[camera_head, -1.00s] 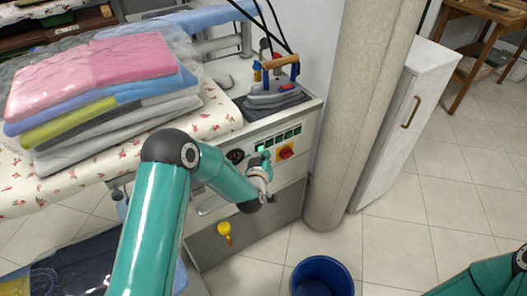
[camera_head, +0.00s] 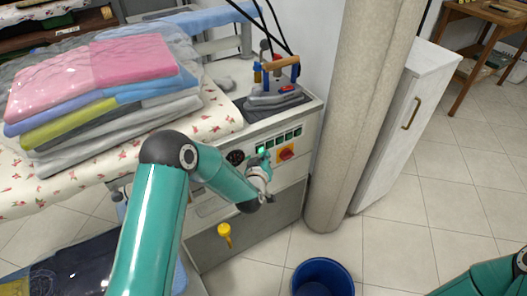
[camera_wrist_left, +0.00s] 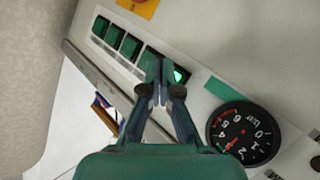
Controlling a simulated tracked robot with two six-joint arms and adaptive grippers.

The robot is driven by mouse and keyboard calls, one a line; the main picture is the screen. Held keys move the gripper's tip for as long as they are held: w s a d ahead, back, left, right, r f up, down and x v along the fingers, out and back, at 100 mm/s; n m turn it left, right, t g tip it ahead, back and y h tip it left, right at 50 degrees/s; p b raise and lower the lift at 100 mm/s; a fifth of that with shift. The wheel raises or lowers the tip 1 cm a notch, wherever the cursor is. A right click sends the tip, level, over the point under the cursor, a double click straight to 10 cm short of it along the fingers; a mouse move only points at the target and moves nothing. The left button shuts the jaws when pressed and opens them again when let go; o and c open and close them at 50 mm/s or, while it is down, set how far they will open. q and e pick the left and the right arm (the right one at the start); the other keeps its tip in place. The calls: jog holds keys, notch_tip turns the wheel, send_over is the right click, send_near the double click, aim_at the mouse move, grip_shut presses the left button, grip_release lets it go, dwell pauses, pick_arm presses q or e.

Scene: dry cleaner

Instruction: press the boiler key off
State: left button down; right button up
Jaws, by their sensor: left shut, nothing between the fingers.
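A row of square green keys (camera_wrist_left: 115,37) sits on the pale boiler panel (camera_head: 297,152). The key at the gauge end glows bright green (camera_wrist_left: 181,74); it also shows in the head view (camera_head: 261,148). No label tells me which one is the boiler key. My left gripper (camera_wrist_left: 158,70) is shut and empty, its fingertips over the keys beside the lit one, partly hiding that key and its neighbour. I cannot tell whether the tips touch. The left gripper also shows in the head view (camera_head: 266,156). My right gripper is out of view.
A round black pressure gauge (camera_wrist_left: 243,133) and a red-and-yellow switch (camera_head: 286,152) flank the keys. An iron (camera_head: 273,95) rests above. Folded laundry (camera_head: 95,95) lies left. A pillar (camera_head: 360,110) stands right, a blue bucket (camera_head: 322,278) below.

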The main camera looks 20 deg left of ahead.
pick_arm(q)
jog(key=shift+w+a, duration=0.1)
jog(key=shift+a, duration=0.05)
dwell(0.4)
jog(key=shift+w+a+b, duration=0.2)
jog(key=shift+w+b, duration=0.05)
jog(key=shift+b, duration=0.2)
jog(key=shift+a+r, duration=0.1)
dwell(0.4)
jog(key=shift+s+d+b, duration=0.3)
jog(key=shift+d+b, duration=0.05)
jog(key=shift+d, duration=0.1)
jog(key=s+d+b, duration=0.1)
jog(key=s+d, duration=0.2)
jog(key=d, duration=0.1)
jog(key=shift+s+d+b, duration=0.35)
jog(key=shift+b, duration=0.05)
